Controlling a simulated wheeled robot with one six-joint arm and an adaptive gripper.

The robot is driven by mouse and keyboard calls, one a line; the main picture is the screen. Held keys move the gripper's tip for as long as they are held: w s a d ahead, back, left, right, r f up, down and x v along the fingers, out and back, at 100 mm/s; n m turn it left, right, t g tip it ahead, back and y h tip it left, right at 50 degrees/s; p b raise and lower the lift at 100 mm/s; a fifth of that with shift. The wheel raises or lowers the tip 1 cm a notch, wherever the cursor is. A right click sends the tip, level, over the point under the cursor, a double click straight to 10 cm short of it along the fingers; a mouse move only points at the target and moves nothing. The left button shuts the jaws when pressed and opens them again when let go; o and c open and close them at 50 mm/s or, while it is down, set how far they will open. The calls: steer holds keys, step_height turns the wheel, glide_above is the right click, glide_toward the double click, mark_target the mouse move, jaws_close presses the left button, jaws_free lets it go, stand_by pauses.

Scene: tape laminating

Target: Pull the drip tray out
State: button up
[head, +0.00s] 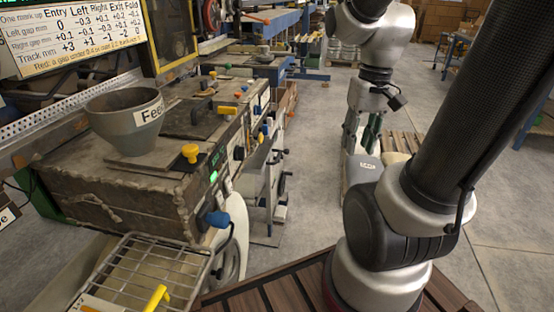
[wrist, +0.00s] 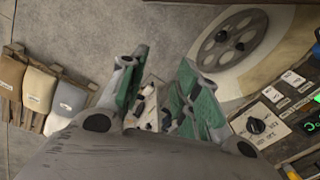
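My gripper (head: 362,135) hangs fingers down in open space to the right of the machine bench in the head view. In the wrist view my gripper (wrist: 165,90) has its two green-padded fingers spread apart with nothing held between them. I cannot make out the drip tray for certain in either view. The machine (head: 120,205) has a worn brown top and coloured knobs along its front side. My gripper is well apart from it.
A grey bucket (head: 125,120) stands on the machine. A wire basket (head: 145,265) with a yellow handle (head: 156,297) is at lower left. Bags (wrist: 38,90) lie on a pallet on the floor. A spoked wheel (wrist: 232,42) and a control panel (wrist: 265,122) show at right in the wrist view.

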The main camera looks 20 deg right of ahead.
steer(key=w+f+m+g+y, duration=0.2)
steer(key=w+f+m+y, duration=0.4)
steer(key=f, duration=0.9)
steer(key=n+t+y, duration=0.2)
steer(key=t+y, duration=0.4)
steer(key=t, duration=0.5)
glide_toward(278, 157)
steer(key=f+x, duration=0.1)
steer(key=x, duration=0.9)
steer(key=shift+r, duration=0.25)
steer(key=shift+c, duration=0.5)
steer(key=shift+a, duration=0.1)
jaws_close()
